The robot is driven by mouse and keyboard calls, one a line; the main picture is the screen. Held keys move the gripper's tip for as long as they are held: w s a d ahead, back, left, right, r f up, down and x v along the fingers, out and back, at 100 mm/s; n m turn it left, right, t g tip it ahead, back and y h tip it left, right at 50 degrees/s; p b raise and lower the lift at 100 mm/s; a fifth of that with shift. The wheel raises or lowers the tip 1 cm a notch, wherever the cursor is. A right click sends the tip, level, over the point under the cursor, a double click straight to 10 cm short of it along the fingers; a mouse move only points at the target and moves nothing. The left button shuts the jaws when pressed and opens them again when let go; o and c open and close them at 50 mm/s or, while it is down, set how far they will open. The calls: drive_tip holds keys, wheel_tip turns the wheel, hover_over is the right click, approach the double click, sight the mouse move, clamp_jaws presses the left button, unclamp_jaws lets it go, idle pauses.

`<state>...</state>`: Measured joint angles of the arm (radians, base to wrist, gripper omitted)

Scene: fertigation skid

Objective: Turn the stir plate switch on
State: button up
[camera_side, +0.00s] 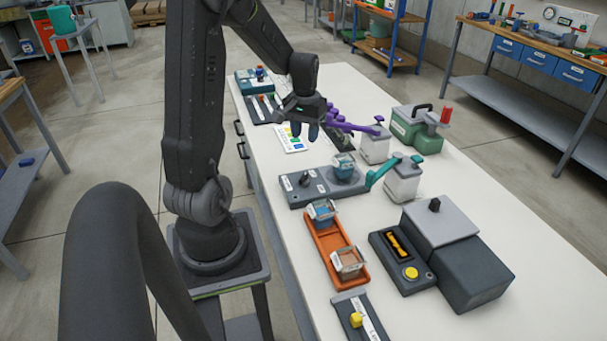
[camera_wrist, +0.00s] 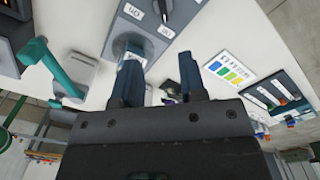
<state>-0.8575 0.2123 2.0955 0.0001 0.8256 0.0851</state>
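The stir plate (camera_side: 322,188) is a flat dark grey unit on the white bench, with a blue-filled beaker (camera_side: 344,166) on its round top at the right end. Its black switch (camera_side: 304,179) stands up near the left end, between small white labels. In the wrist view the switch (camera_wrist: 163,10) is at the top edge, partly cut off, and the stir plate (camera_wrist: 120,38) lies beyond the fingertips. I cannot tell for certain which label the switch points to. My gripper (camera_side: 305,133) is open and empty, above the bench and behind the stir plate, apart from the switch.
Purple-handled (camera_side: 350,126) and teal-handled (camera_side: 385,170) units stand right of the stir plate. An orange tray (camera_side: 334,256) with two containers lies in front. A colour card (camera_side: 291,139) lies behind. A grey box with a yellow button (camera_side: 411,273) stands front right.

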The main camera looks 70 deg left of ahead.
sight(303, 176)
drive_tip(key=f, duration=1.4)
drive_tip(key=shift+s+a+f, duration=0.1)
drive_tip(key=shift+a+f, duration=0.05)
drive_tip(key=shift+a, duration=0.1)
drive_tip(key=shift+c, duration=0.3)
clamp_jaws()
